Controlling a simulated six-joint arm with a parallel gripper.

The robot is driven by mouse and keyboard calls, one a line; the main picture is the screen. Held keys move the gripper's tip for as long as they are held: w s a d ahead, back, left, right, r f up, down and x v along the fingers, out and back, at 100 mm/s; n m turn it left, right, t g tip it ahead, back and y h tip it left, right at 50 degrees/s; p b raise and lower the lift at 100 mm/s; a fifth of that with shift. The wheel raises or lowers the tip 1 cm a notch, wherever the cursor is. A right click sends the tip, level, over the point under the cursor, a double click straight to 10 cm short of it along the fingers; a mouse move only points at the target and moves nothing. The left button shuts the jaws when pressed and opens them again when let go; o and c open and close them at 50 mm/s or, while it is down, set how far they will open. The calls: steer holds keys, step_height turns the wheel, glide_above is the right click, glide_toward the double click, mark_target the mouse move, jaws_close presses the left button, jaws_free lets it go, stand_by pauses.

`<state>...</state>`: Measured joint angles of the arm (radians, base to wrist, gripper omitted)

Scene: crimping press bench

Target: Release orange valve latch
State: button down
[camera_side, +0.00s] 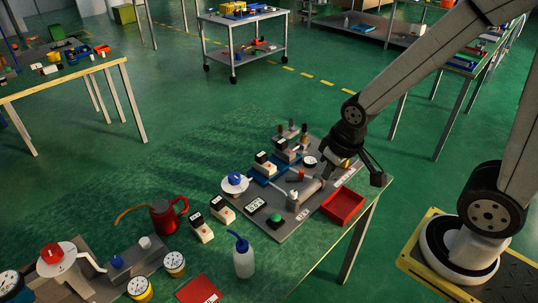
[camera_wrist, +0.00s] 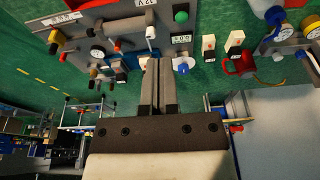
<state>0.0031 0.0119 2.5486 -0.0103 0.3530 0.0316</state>
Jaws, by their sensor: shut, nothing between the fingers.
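A small orange-red lever (camera_side: 301,174) stands on the grey bench plate (camera_side: 290,232), beside a grey cylinder (camera_side: 306,190). In the wrist view a small orange piece (camera_wrist: 117,45) shows left of my fingers; I cannot tell for sure that either one is the valve latch. My gripper (camera_side: 328,172) is low over the right part of the plate, close to the cylinder, its tips partly lost against dark parts. In the wrist view my gripper (camera_wrist: 158,62) has its two fingers side by side, shut and empty. I cannot tell whether they touch anything.
A red bin (camera_side: 343,207) stands at the plate's right edge. A round gauge (camera_side: 309,161) and blue-based clamps (camera_side: 264,168) are nearby.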

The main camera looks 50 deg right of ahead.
steer(key=c, duration=1.3)
jaws_free()
steer(key=shift+s+a, duration=0.1)
steer(key=shift+s, duration=0.1)
steer(key=o, duration=0.7)
steer(key=shift+w, duration=0.2)
steer(key=shift+o, duration=0.3)
steer(key=shift+w, duration=0.2)
steer(key=m+g, duration=0.3)
steer(key=m, duration=0.1)
glide_above(302, 170)
steer(key=f, duration=0.9)
steer(key=a+f, duration=0.1)
steer(key=f, duration=0.3)
steer(key=shift+s+f, duration=0.15)
steer(key=shift+s, duration=0.05)
steer(key=shift+w+d+f+m, duration=0.15)
steer(key=shift+d+f+m, duration=0.15)
steer(key=shift+d+f, duration=0.1)
steer(key=shift+f, duration=0.1)
